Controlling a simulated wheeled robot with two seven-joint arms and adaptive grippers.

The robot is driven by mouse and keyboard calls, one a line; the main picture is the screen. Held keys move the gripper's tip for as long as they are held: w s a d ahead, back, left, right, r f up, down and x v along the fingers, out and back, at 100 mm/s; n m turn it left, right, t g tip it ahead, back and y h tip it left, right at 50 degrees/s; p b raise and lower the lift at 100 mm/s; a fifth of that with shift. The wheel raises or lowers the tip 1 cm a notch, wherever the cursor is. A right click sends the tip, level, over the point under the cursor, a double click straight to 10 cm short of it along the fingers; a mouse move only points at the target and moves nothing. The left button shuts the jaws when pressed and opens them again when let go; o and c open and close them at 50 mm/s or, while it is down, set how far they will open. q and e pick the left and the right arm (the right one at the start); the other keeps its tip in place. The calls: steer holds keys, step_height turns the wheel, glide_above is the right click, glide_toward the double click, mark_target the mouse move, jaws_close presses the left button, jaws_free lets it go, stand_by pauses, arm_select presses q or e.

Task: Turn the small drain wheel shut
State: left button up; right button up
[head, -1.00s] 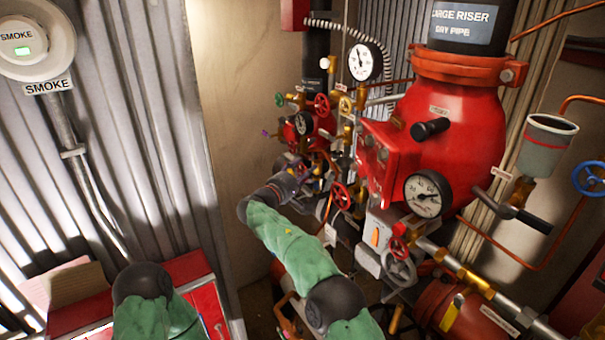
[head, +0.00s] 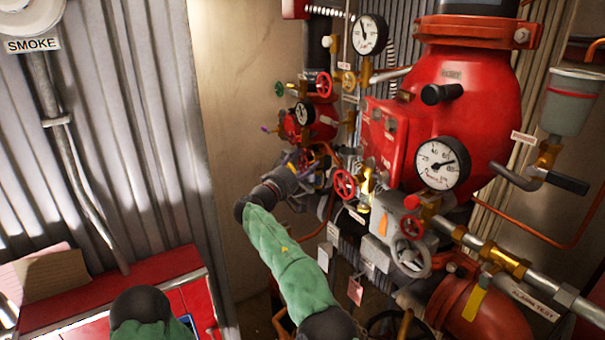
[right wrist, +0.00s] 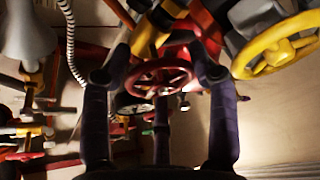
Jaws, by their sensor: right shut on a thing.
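A small red wheel (right wrist: 158,78) sits between the dark fingers of my right gripper (right wrist: 160,72) in the right wrist view. The gripper is shut on it, one finger at each side of the rim. In the head view my right gripper (head: 312,166) reaches into the pipework left of the big red valve body. There the gripper and nearby pipes mostly hide the held wheel. My left arm shows only at the bottom left of the head view, and its gripper is out of frame.
Another red wheel (head: 344,183) is just right of my gripper. A grey wheel (head: 410,258) and a large gauge (head: 442,163) are farther right. A yellow wheel (right wrist: 277,46) is close by in the wrist view. Pipes crowd the right; corrugated wall (head: 110,130) stands left.

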steer(key=shift+d+f+m+h, duration=0.1)
steer(key=shift+f+m+h, duration=0.4)
steer(key=shift+m, duration=0.5)
steer(key=shift+w, duration=0.1)
steer(key=shift+f, duration=0.1)
steer(key=o, duration=1.1)
steer(key=shift+o, duration=0.2)
steer(key=shift+d+r, duration=0.2)
steer(key=shift+r, duration=0.1)
